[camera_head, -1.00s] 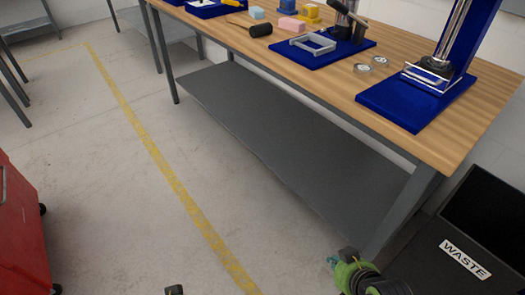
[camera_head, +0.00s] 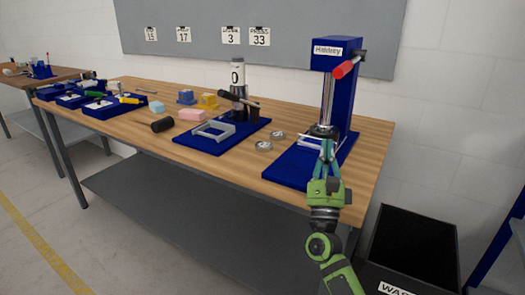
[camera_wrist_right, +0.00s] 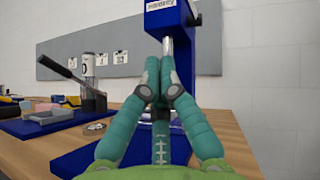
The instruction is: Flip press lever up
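A tall blue press (camera_head: 345,108) stands at the right end of the wooden table, with a silver column and a label on top. Its lever (camera_head: 349,67) has a red grip and slants up to the right near the head. In the right wrist view the press head (camera_wrist_right: 168,14) is cut off at the top, and the lever is not in view. My right gripper (camera_head: 328,145) is in front of the press column, below the lever and apart from it. In the right wrist view its teal fingertips (camera_wrist_right: 164,66) meet with nothing seen between them. My left gripper is out of view.
A smaller press with a black-handled lever (camera_head: 238,98) stands on a blue base left of the tall one. A grey frame (camera_head: 213,131), round tins (camera_head: 264,146) and foam blocks lie nearby. A black waste bin (camera_head: 410,250) stands right of the table.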

